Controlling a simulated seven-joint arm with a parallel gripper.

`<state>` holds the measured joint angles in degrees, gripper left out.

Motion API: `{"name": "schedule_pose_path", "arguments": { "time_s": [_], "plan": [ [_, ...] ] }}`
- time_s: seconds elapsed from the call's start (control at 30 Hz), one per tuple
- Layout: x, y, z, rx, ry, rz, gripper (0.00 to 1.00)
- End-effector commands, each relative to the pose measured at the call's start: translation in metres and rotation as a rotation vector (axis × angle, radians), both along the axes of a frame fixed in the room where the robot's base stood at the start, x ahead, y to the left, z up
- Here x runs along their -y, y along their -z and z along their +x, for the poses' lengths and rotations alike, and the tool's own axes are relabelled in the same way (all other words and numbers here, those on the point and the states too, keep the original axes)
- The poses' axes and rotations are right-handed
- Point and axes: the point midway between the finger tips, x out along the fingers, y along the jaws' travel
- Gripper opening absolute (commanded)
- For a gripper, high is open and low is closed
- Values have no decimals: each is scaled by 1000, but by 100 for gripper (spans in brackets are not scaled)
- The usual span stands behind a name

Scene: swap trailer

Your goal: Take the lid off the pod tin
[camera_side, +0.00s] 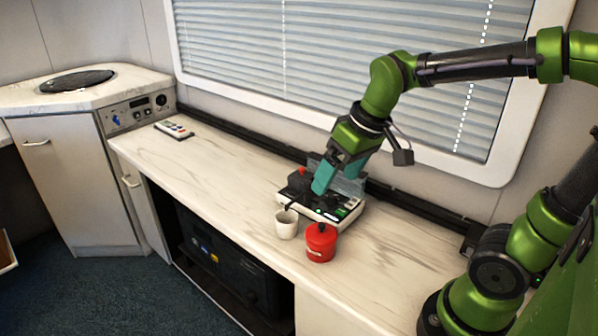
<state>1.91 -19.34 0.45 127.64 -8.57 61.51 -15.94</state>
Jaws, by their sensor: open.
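The pod tin looks to be the red round container (321,244) on the counter, upright, with its red lid (321,229) and small top knob in place. My gripper (322,186) has teal fingers and points down above the machine behind the tin. It is open and apart from the tin. The gap between its fingers is hard to see from this side.
A white cup (286,224) stands just left of the tin. A white and black machine (346,212) with a red knob sits behind them. A remote-like panel (174,130) lies at the counter's far left. The counter (215,170) between is clear.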

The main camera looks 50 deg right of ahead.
Motion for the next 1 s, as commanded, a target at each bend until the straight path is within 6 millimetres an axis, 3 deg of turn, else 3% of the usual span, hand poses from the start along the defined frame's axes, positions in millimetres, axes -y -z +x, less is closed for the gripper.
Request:
{"name": "schedule_pose_path", "arguments": {
  "time_s": [0.1,0.2,0.4,0.63,1.0],
  "plan": [
    [13,7,32,-138,-268,-116,88],
    [22,9,50,-221,-502,-183,88],
    [29,-6,57,-266,-800,-246,88],
    [28,11,52,-278,-883,-244,88],
    [28,89,51,-277,-881,-242,88]
  ]
}}
